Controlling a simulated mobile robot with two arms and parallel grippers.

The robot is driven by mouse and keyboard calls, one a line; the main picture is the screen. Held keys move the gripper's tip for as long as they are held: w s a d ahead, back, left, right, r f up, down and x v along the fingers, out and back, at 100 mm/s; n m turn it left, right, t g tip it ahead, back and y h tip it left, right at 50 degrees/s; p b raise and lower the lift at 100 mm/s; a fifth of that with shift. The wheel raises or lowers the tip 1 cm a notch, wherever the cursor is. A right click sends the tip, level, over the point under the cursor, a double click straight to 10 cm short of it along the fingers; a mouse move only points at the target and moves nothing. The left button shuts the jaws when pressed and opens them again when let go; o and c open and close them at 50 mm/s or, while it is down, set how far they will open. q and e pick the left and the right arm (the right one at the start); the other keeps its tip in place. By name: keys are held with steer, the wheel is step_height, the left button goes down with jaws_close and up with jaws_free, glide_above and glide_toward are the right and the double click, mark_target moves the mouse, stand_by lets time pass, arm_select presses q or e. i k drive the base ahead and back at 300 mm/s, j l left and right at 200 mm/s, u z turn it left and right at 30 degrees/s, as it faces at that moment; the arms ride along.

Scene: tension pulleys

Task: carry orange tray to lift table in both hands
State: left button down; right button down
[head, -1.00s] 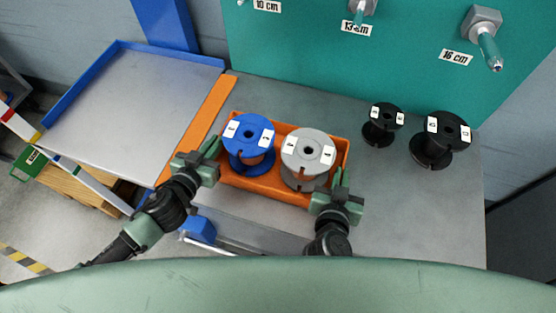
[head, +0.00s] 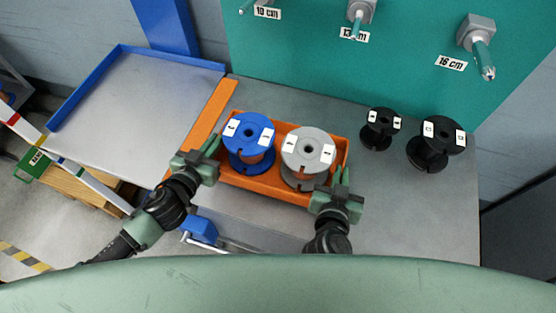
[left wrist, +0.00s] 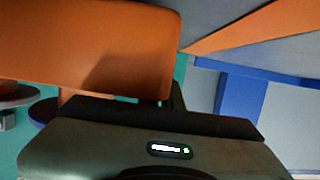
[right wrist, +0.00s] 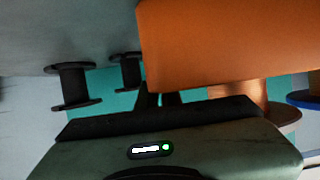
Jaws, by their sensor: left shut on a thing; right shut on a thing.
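The orange tray (head: 270,186) holds a blue spool (head: 249,140) on its left and a grey spool (head: 308,155) on its right. My left gripper (head: 212,150) is shut on the tray's left end. My right gripper (head: 341,182) is shut on its right end. The tray's orange wall fills the top of the left wrist view (left wrist: 100,45) and of the right wrist view (right wrist: 230,45). The lift table (head: 135,105) is a grey platform with blue edges at the left. Whether the tray touches the surface below it is hard to tell.
Two black spools, one smaller (head: 380,128) and one larger (head: 437,142), stand on the grey bench (head: 400,210) at the right. An orange strip (head: 212,112) lies between bench and lift table. A teal board (head: 300,50) with pegs rises behind. The lift table top is clear.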

mark_target(127, 119)
steer(key=i+j, duration=0.1)
steer(key=j, duration=0.4)
steer(key=i+j, duration=0.15)
steer(key=j, duration=0.3)
steer(key=i+j, duration=0.1)
steer(key=j, duration=0.4)
steer(key=i+j, duration=0.1)
steer(key=j, duration=0.4)
steer(key=i+j, duration=0.1)
steer(key=j, duration=0.4)
